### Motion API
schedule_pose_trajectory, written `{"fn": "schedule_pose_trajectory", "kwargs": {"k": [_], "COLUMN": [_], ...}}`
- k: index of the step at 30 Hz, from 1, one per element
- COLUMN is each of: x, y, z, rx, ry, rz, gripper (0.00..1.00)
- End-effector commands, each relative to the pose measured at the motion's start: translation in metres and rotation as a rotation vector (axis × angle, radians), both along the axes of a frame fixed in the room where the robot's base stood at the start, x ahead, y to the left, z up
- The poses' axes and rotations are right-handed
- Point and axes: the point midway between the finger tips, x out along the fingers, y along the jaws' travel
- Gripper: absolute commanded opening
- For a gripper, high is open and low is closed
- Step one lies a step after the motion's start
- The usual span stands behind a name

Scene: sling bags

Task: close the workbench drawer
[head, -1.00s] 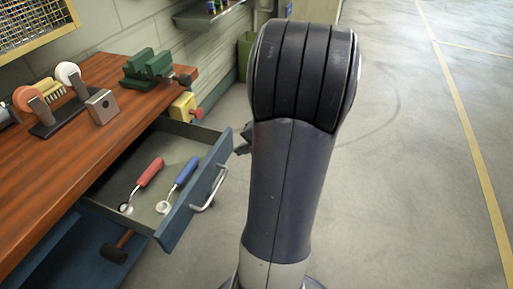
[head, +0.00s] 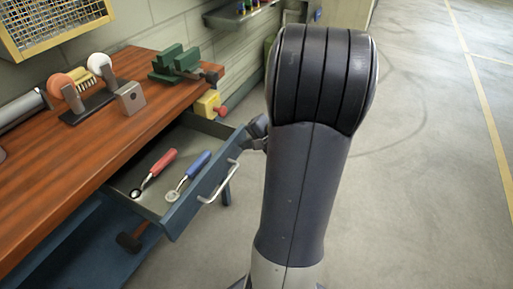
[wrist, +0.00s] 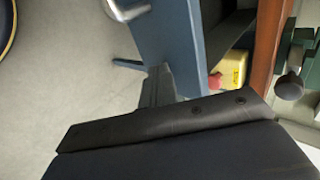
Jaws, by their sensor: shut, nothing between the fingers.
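The blue-grey workbench drawer (head: 180,215) stands well open below the wooden bench top, with its metal handle (head: 220,182) on the front. A red-handled tool (head: 163,163) and a blue-handled tool (head: 193,168) lie inside. My gripper (head: 258,132) is partly hidden behind my arm, at the far end of the drawer front. In the wrist view my gripper (wrist: 157,82) is shut and empty, close to the drawer front's edge (wrist: 168,40). I cannot tell whether it touches. The handle (wrist: 125,10) shows at the wrist view's top.
The wooden bench top (head: 75,165) carries a green vise (head: 178,62) and other tools. A yellow block with a red knob (head: 208,104) sits beyond the drawer. A mallet (head: 130,242) is below it. Open concrete floor (head: 410,200) lies to the right.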

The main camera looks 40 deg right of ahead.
Motion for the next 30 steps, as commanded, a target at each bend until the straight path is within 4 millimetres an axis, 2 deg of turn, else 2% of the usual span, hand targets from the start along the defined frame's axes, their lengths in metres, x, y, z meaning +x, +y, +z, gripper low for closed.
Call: {"fn": "schedule_pose_trajectory", "kwargs": {"k": [18, 24, 30], "x": [0.149, 0.183, 0.202], "y": [0.063, 0.076, 0.084], "z": [-0.001, 0.000, 0.000], "rx": [0.000, 0.001, 0.000], "ry": [0.000, 0.000, 0.000], "rz": [0.006, 0.002, 0.000], "gripper": [0.00, 0.00, 0.00]}}
